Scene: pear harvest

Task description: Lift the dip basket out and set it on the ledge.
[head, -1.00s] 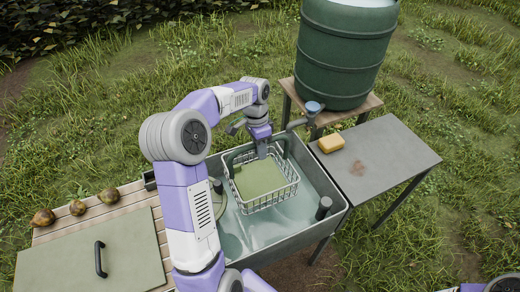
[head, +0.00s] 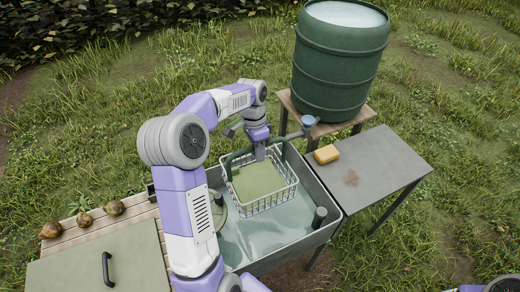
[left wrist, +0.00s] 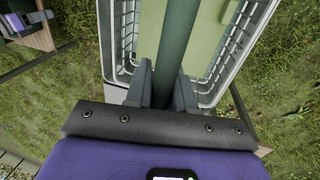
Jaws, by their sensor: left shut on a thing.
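The dip basket (head: 269,205) is a pale wire basket with a green panel or contents inside and a dark green arched handle. It hangs level over the water of the grey wash basin (head: 275,260). My left gripper (head: 260,153) is above the basket, shut on its handle. In the left wrist view the fingers (left wrist: 163,88) sit on both sides of the green handle bar (left wrist: 176,40), with the basket below (left wrist: 113,45). How far its bottom clears the water cannot be told. A flat grey ledge (head: 385,165) stands right of the basin.
A tap (head: 308,122) and a green water barrel (head: 340,65) stand behind the basin. Several pears (head: 85,219) lie on slats at left, beside a handled green lid (head: 130,262).

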